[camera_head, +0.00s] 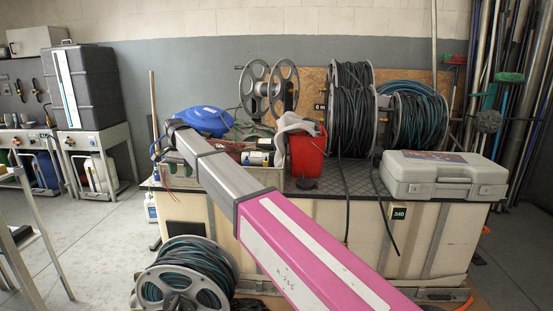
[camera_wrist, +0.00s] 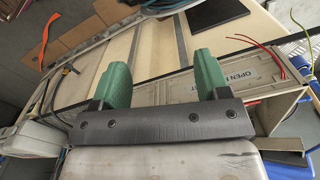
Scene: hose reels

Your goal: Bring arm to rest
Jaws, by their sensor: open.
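In the wrist view my gripper (camera_wrist: 160,68) shows two green fingers on a dark bar. The fingers stand wide apart and nothing is held between them. Behind them are the cream side panels of the workbench (camera_wrist: 139,62) and a grey crate (camera_wrist: 255,83) with printed letters. In the head view my pink and grey arm stretches from the lower right up to the left, across the front of the bench. Its far end is by the left end of the bench, near a blue rounded object (camera_head: 205,120). The fingers cannot be made out there.
The bench (camera_head: 418,240) carries a red bucket (camera_head: 306,155), hose reels (camera_head: 353,110) and a grey case (camera_head: 443,175). A hose reel (camera_head: 187,272) stands low at front left. Poles (camera_head: 513,90) lean at the right. Floor (camera_head: 95,245) is open at the left.

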